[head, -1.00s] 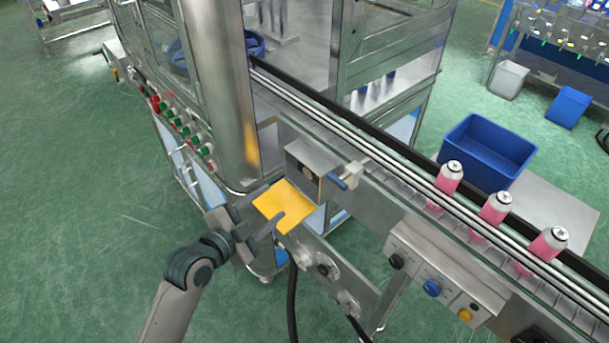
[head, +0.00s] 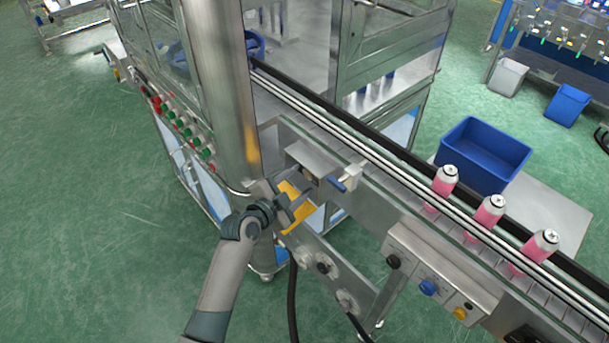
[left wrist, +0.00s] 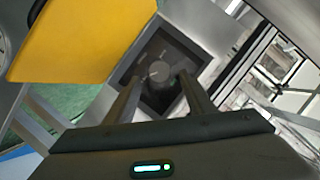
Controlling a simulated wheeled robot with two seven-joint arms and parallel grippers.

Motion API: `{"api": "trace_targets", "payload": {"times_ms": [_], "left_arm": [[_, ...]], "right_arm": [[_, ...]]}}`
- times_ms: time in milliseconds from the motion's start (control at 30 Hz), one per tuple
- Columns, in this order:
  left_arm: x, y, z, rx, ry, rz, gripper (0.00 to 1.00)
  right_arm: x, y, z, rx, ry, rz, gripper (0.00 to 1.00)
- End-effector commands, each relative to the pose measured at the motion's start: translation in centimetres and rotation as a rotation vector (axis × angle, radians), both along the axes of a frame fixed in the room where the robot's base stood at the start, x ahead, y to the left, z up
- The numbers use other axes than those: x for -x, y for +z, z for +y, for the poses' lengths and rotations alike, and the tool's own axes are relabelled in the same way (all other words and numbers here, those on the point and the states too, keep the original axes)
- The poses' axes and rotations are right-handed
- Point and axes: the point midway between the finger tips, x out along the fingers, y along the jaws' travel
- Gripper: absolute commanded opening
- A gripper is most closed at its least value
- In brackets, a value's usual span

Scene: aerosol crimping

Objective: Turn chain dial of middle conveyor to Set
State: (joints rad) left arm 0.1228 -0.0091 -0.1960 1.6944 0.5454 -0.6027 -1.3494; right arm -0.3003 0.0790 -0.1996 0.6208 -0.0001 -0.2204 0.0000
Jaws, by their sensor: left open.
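The chain dial (left wrist: 160,72) shows in the left wrist view as a round knob on a dark square panel, its setting too small to read. In the head view, the metal control box (head: 314,160) bearing it hangs on the side of the middle conveyor (head: 350,184), and my gripper partly hides its front. My left gripper (head: 300,200) is open in front of that panel. In the left wrist view its fingers (left wrist: 160,92) stand either side of the knob's line; I cannot tell whether they touch it. My right gripper is not in view.
A blue-handled clamp (head: 345,180) is right of the box. Pink cans (head: 443,185) stand on the conveyor. A steel column (head: 225,90) rises close left of my gripper. A blue bin (head: 482,152) is behind.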

Motion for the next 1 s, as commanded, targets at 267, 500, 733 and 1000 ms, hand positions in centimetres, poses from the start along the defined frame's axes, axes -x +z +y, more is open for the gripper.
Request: {"api": "trace_targets", "payload": {"times_ms": [267, 500, 733, 1000], "left_arm": [[-2.3, -0.7, -1.3, 0.001, 0.0, 0.0, 0.49], [-2.7, -0.9, -1.6, 0.001, -0.001, -0.001, 0.49], [-2.7, -0.9, -1.5, 0.0, 0.0, 0.0, 0.42], [-2.7, -0.9, -1.5, 0.0, 0.0, 0.0, 0.08]], "right_arm": [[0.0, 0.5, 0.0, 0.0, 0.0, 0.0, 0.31], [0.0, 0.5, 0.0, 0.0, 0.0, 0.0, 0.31], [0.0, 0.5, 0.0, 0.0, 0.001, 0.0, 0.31], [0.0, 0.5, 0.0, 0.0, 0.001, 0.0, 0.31]]}}
